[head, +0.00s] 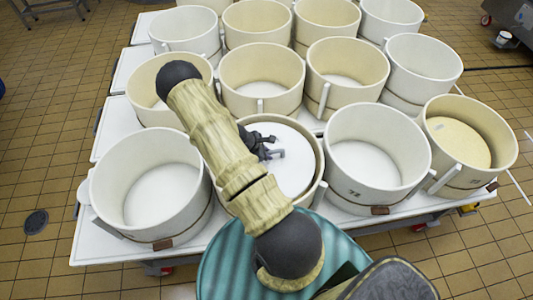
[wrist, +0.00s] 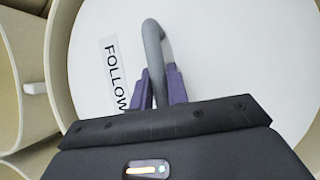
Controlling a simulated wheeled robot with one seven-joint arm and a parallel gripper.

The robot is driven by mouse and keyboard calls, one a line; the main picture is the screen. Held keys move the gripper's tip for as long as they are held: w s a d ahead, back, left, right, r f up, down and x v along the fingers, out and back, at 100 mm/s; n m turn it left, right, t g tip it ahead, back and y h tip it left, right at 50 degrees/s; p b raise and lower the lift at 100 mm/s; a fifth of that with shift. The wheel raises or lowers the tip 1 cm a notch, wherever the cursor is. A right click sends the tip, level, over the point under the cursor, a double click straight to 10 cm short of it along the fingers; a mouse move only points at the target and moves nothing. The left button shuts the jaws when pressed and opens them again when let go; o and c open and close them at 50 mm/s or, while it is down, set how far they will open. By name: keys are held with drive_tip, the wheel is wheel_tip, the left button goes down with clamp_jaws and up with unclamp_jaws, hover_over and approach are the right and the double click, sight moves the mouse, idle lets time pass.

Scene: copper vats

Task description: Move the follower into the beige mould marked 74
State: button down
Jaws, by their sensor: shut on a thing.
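The follower (head: 294,180) is a white disc with a grey handle (head: 274,154). It lies level inside the rim of a beige round mould (head: 320,166) in the front row, second from left. How deep it sits I cannot tell. My gripper (head: 262,146) is shut on the handle. In the wrist view the purple fingers (wrist: 160,88) close around the grey handle (wrist: 152,40), and a label reading "FOLLOW" shows on the follower (wrist: 230,55). The mould's wall curves around the disc at left. My arm hides the mould's front, and I cannot read a 74 anywhere.
A white mould (head: 400,135) with a small, unclear number stands close at right, another white mould (head: 115,178) at left. A beige mould (head: 508,150) at far right holds a yellowish surface. More moulds fill the white table (head: 108,140) behind. Tiled floor surrounds it.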

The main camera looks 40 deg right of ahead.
sight(267, 162)
drive_tip(key=shift+w+f+b, duration=0.1)
drive_tip(key=shift+f+b, duration=3.3)
drive_tip(key=shift+b, duration=0.2)
drive_tip(key=shift+f+b, duration=0.8)
drive_tip(key=shift+b, duration=0.1)
drive_tip(key=c, duration=1.3)
unclamp_jaws()
drive_tip(key=shift+f, duration=0.1)
drive_tip(key=shift+a, duration=0.1)
drive_tip(key=v, duration=1.7)
drive_tip(key=shift+r+p, duration=0.25)
drive_tip(key=shift+p, duration=0.15)
